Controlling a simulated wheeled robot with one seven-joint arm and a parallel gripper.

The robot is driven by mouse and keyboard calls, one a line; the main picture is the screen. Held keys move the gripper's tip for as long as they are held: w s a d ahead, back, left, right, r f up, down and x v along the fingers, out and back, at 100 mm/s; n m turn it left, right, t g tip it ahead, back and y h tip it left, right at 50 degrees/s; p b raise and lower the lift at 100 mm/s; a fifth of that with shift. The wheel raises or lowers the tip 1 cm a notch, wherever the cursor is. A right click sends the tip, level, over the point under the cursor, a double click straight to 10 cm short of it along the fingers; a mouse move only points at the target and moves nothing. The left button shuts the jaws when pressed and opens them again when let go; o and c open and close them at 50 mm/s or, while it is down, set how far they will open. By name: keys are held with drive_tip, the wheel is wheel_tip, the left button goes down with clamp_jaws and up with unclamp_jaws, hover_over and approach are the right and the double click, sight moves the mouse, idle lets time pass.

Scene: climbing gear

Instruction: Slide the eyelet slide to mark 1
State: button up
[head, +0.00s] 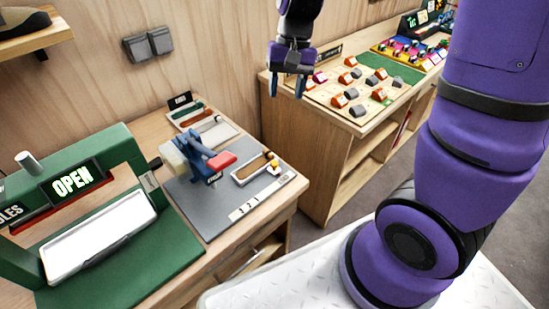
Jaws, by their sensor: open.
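A blue bench press (205,150) with a red handle (221,161) stands on a grey board (205,200) on the left wooden bench. A white strip (262,196) with small dark numerals runs along the board's front right edge. A small yellow piece (273,167) sits just behind the strip, beside a light tray (254,168). I cannot tell for sure which part is the eyelet slide, or which mark it stands at. My gripper (287,93) is open and empty, pointing down. It is up and behind the board, apart from it, with nothing between its fingers.
A green case (80,165) with an OPEN sign fills the bench's left side. Small trays (195,117) lie behind the press. A second wooden counter (330,150) stands right of a gap, its top crowded with small red and grey pieces. My purple arm blocks the right side.

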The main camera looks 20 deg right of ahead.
sight(274, 162)
drive_tip(key=a+f, duration=0.1)
drive_tip(key=f, duration=0.6)
drive_tip(key=a+f+m+g, duration=0.1)
drive_tip(key=f, duration=0.6)
drive_tip(key=a+f+g, duration=0.1)
drive_tip(key=f, duration=0.6)
drive_tip(key=shift+s+f+m, duration=0.1)
drive_tip(key=shift+s+m, duration=0.05)
drive_tip(key=shift+m, duration=0.25)
drive_tip(key=shift+c, duration=0.2)
